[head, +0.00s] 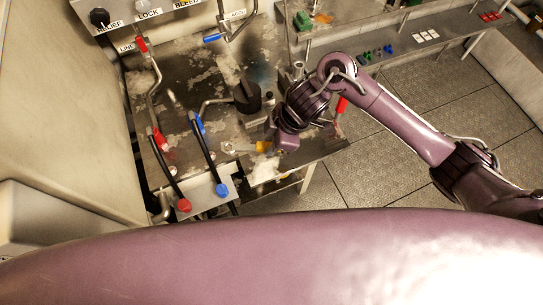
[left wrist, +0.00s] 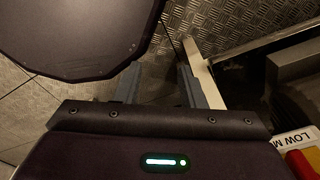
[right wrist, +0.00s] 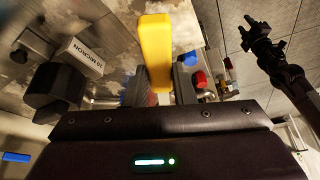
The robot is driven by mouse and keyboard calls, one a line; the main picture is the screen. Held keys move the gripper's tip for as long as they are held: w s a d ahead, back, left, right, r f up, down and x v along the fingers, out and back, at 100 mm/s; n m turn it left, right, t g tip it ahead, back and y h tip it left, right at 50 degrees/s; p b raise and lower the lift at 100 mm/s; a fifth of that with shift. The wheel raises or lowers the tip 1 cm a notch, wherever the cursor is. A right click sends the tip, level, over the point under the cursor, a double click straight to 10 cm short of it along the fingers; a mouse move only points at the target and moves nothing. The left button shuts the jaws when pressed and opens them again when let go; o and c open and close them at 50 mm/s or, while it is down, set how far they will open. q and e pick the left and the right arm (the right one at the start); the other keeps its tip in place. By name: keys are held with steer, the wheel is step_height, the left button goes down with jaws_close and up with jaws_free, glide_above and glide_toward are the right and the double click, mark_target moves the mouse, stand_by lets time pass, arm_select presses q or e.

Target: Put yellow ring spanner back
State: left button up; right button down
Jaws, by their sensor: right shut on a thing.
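The yellow ring spanner (head: 263,147) shows as a short yellow piece at my right gripper (head: 273,147), low over the front of the stained metal bench. In the right wrist view its yellow handle (right wrist: 155,50) stands out from between the fingers of my right gripper (right wrist: 159,88), which is shut on it. The ring end cannot be made out. My left gripper (left wrist: 158,85) shows only in the left wrist view, with its fingers apart and nothing between them, above the floor.
The bench (head: 190,62) carries hoses with red (head: 184,205) and blue (head: 221,190) fittings in front. A black-topped part (head: 247,97) stands close to my right gripper. A red-handled tool (head: 341,104) is at the bench's right. A shelf (head: 440,45) runs behind; floor at right is clear.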

mark_target(268, 161)
step_height(268, 161, down, 3)
steer(key=shift+f, duration=0.65)
step_height(268, 161, down, 3)
steer(key=shift+r, duration=0.2)
steer(key=shift+f, duration=0.5)
arm_select(q)
steer(key=shift+w+d, duration=0.3)
steer(key=shift+w, duration=0.2)
steer(key=shift+f, duration=0.1)
arm_select(e)
steer(key=shift+f, duration=0.2)
steer(key=c, duration=1.2)
jaws_free()
arm_select(q)
steer(key=shift+s, duration=0.1)
